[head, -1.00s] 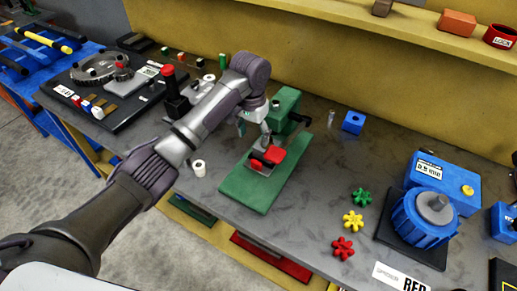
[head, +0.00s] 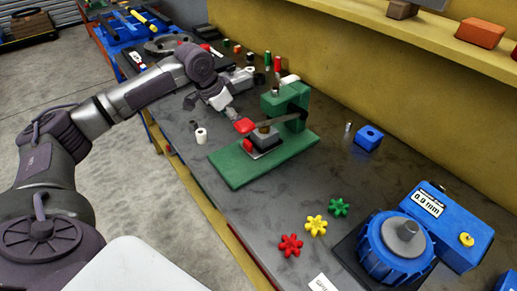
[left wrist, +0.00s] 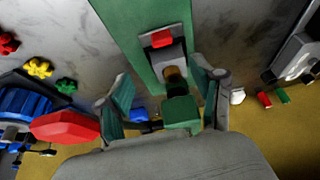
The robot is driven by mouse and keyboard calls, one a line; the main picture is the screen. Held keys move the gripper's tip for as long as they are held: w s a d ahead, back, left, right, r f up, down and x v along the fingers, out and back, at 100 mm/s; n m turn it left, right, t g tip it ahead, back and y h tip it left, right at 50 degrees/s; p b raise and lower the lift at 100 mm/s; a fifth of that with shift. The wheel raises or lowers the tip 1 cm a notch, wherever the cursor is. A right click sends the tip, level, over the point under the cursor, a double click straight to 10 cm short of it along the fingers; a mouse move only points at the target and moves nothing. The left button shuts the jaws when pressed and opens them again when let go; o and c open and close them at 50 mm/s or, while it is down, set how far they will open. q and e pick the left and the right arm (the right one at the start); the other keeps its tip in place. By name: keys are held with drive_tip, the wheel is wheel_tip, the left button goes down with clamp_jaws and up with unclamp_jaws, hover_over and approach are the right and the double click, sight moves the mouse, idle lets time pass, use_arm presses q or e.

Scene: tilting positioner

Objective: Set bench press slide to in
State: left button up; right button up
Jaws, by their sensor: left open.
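The bench press has a green base (head: 228,168) and a green column (head: 285,102) on the grey bench. Its slide (head: 268,138) is a grey block with a brownish cylinder on top and a small red tab (left wrist: 162,39) at the end away from the column. A dark lever ends in a red grip (head: 245,125), which looms close in the left wrist view (left wrist: 65,125). My left gripper (head: 228,108) is open and empty, above and left of the red grip. In the wrist view its fingers (left wrist: 162,80) are spread, with the slide between and beyond them. My right gripper is out of view.
A white roll (head: 201,136) stands left of the press. A blue block (head: 368,138) lies to the right. Red, yellow (head: 316,225) and green knobs lie in front. A blue dial device (head: 400,240) stands at the right. The yellow wall closes the back.

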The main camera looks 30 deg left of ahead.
use_arm(q)
approach(247, 142)
drive_tip(key=p+x, duration=0.2)
drive_tip(key=x, duration=0.7)
drive_tip(key=shift+w+f, duration=0.15)
drive_tip(key=shift+f, duration=0.2)
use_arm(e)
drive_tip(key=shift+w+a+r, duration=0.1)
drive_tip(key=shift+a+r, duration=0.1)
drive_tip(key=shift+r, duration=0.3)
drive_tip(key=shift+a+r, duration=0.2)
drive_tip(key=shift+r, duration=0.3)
use_arm(q)
drive_tip(key=shift+c, duration=0.4)
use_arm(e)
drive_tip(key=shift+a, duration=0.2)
use_arm(q)
drive_tip(key=c, duration=0.8)
clamp_jaws()
drive_tip(key=shift+w, duration=0.1)
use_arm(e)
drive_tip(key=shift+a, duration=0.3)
